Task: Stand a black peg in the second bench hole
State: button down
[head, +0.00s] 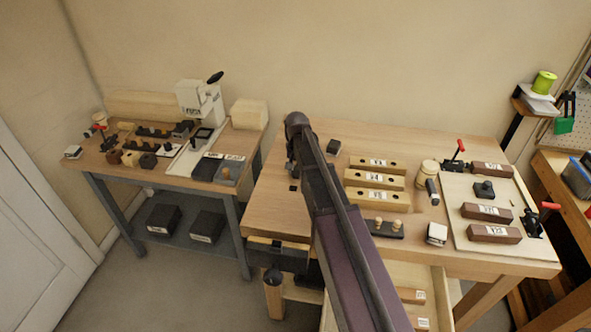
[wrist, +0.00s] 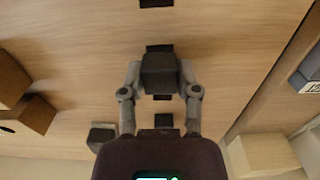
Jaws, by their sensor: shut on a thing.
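My gripper (wrist: 159,78) is shut on a black peg (wrist: 160,73), which shows as a dark square block between the fingertips in the wrist view. Below it is the bench top (head: 267,207), with a row of dark square holes. One hole (wrist: 155,3) lies at the top edge of the wrist view, another (wrist: 164,120) shows between the fingers and the palm. A dark patch just beyond the peg is partly covered by it. I cannot tell whether the peg's end is above or in a hole. In the head view my gripper (head: 292,168) is over the bench's left side, the peg mostly hidden by my arm.
A small dark block (head: 333,147) stands right of my arm. Pale wooden blocks with holes (head: 375,180) lie further right, with a mallet (head: 429,176) and a board of clamps (head: 455,190) beyond. An open drawer (head: 436,285) juts from the front.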

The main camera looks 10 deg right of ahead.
jog(key=shift+f+b, duration=0.65)
dwell(0.7)
jog(key=shift+c, duration=1.3)
grip_release()
jog(key=shift+o, duration=0.8)
jog(key=shift+r, duration=0.1)
jog(key=shift+r+p, duration=3.45)
jog(key=shift+p, duration=0.1)
